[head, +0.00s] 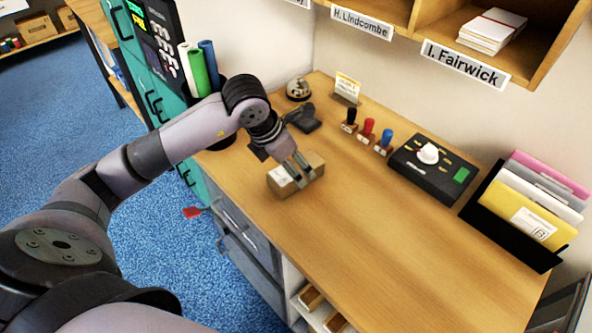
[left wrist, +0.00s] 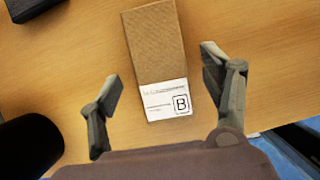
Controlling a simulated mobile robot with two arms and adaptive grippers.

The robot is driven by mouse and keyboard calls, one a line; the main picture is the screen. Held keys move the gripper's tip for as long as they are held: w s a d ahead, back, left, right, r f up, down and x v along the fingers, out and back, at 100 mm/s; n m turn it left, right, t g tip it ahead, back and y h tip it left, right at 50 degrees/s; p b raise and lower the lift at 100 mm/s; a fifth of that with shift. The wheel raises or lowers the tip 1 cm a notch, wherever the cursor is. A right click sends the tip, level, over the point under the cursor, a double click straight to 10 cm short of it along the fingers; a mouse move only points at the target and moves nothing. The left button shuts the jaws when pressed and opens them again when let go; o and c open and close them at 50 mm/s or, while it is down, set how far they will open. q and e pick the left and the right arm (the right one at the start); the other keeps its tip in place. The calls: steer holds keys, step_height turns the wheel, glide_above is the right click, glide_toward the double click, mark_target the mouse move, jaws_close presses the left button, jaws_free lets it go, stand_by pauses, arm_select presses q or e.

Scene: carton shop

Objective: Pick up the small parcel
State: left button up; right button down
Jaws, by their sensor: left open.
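The small parcel is a brown cardboard box (head: 309,164) with a white label, lying on the wooden counter near its left edge. In the left wrist view the parcel (left wrist: 157,45) shows a label (left wrist: 165,100) marked "B" at its near end. My left gripper (head: 297,175) is at the parcel in the head view. In the left wrist view my left gripper (left wrist: 163,80) is open, one finger to each side of the parcel, with gaps to both. I cannot tell how far above the counter the fingertips are. My right gripper is not in view.
The wooden counter (head: 330,250) is clear in front. Stamps (head: 367,130), a black device with a white knob (head: 428,160) and a folder rack (head: 522,215) stand to the right. A bell (head: 298,89) stands behind. Shelves with name labels (head: 465,63) hang above.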

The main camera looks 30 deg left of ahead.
mark_target(296, 167)
arm_select(q)
steer(key=x, duration=0.3)
steer(key=shift+w+f, duration=0.1)
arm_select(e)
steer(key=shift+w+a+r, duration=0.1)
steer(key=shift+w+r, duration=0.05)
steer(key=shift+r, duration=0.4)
arm_select(q)
steer(key=shift+c, duration=1.4)
steer(key=c, duration=1.1)
